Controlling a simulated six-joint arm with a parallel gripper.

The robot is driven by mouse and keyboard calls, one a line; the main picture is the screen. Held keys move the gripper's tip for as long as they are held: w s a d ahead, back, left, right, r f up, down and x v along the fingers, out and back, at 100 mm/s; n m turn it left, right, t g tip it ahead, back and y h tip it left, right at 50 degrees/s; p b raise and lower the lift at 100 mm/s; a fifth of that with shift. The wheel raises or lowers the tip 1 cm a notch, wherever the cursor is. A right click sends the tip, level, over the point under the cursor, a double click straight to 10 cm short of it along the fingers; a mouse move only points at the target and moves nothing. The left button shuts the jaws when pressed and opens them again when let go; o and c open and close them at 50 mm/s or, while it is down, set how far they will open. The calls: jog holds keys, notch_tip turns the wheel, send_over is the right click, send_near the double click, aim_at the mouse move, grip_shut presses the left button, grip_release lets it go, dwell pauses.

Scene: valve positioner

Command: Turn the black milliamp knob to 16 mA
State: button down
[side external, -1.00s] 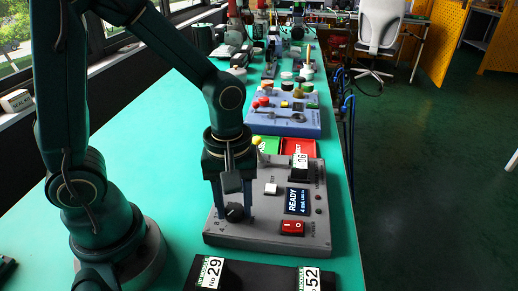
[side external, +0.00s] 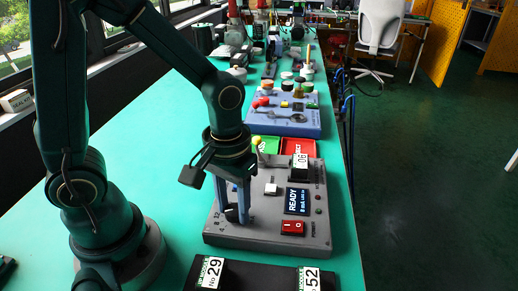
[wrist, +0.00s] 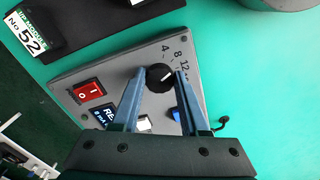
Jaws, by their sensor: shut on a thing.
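The black milliamp knob (wrist: 160,77) sits on a grey control panel (side external: 262,236), at its front left in the side view. In the wrist view its white pointer line points up-right, roughly toward the 8 of the printed scale. The numbers 4, 8 and 12 are readable there. My gripper (wrist: 162,72) points down with its two blue fingers on either side of the knob, shut on it. In the side view the fingers partly hide the knob (side external: 232,212). The panel display (side external: 297,201) reads READY, with a small line that looks like 8 mA below.
A red rocker switch (side external: 292,227) and a white button (side external: 271,188) are beside the knob on the panel. A black block labelled 29 and 52 (side external: 255,277) lies in front. A blue panel (side external: 290,125) stands behind. Green table is clear at left.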

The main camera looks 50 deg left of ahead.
aim_at(233, 210)
jog(key=m, duration=0.5)
jog(key=shift+a+m, duration=0.1)
jog(key=shift+m, duration=0.3)
jog(key=m, duration=0.4)
jog(key=shift+w+m, duration=0.1)
jog(key=shift+m, duration=0.3)
jog(key=shift+c, duration=2.1)
grip_release()
jog(key=shift+r, duration=2.6)
